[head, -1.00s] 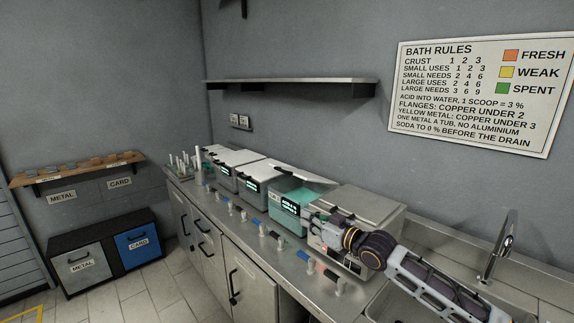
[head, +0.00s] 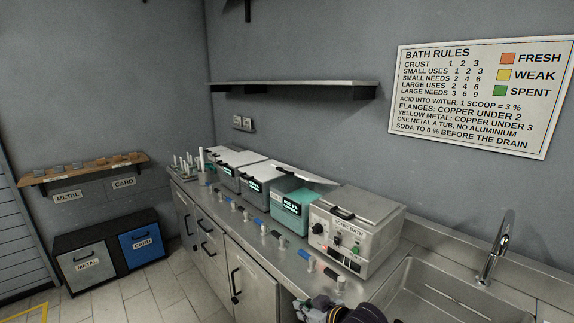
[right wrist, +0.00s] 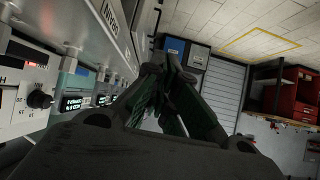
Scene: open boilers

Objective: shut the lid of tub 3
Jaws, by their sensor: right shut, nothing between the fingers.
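A teal tub (head: 290,212) with a lit display stands on the counter, left of the sonic bath; I cannot read its number. Its pale lid (head: 307,176) slants above its top and appears partly raised, with its right edge over the sonic bath's left corner. Its exact angle is unclear. The teal tub also shows in the right wrist view (right wrist: 70,86). My right gripper (head: 312,306) is low in front of the counter, well apart from the tub. In the right wrist view its fingers (right wrist: 172,68) are together and empty. My left gripper is out of view.
The sonic bath (head: 350,232), with a closed lid, stands right of the teal tub. Several grey tubs (head: 258,183) stand to its left. Small colored tags (head: 258,222) line the counter front. A sink (head: 425,290) is at right. A wall shelf (head: 290,86) hangs above.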

